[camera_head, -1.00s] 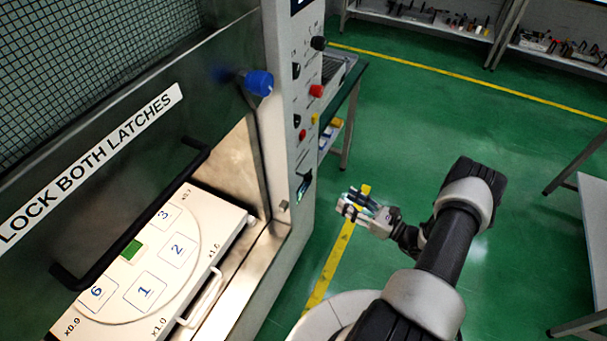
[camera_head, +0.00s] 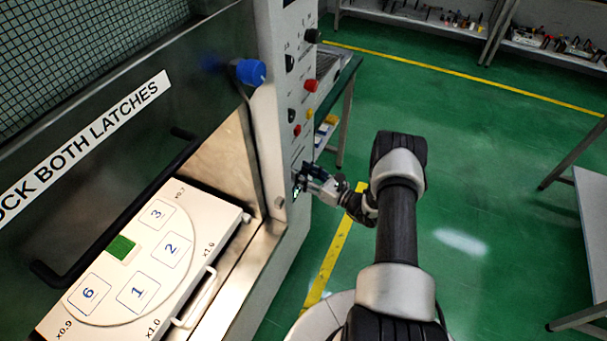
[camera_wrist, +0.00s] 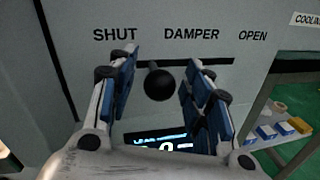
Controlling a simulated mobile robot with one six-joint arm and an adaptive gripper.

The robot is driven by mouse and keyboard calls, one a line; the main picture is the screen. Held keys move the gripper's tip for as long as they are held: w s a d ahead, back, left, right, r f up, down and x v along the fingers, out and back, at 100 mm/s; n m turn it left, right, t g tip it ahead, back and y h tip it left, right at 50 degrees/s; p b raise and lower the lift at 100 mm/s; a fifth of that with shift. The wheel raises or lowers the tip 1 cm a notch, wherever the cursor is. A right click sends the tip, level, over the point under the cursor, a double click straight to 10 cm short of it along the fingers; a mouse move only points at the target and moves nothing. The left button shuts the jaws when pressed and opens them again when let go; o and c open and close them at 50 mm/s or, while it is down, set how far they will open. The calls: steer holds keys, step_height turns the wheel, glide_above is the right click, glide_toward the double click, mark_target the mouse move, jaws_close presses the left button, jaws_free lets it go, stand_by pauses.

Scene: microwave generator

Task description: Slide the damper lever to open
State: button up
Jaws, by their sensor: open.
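The damper lever (camera_wrist: 159,84) is a black ball knob on a short stem in a dark horizontal slot (camera_wrist: 200,63). The panel label above reads SHUT at left, DAMPER in the middle and OPEN at right. The knob is toward the SHUT end of the slot. My gripper (camera_wrist: 165,75) is open in the wrist view, with its blue-padded fingers on either side of the knob. Whether a finger touches it cannot be told. In the head view my gripper (camera_head: 300,176) is at the panel front and hides the lever.
The white control panel (camera_head: 280,120) carries knobs and buttons, including a red one (camera_head: 310,86), above my gripper. A lit display (camera_wrist: 160,137) is below the slot. A side table (camera_head: 340,95) stands behind the panel. Open green floor lies to the right.

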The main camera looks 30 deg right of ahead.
steer(key=shift+c, duration=0.6)
jaws_close()
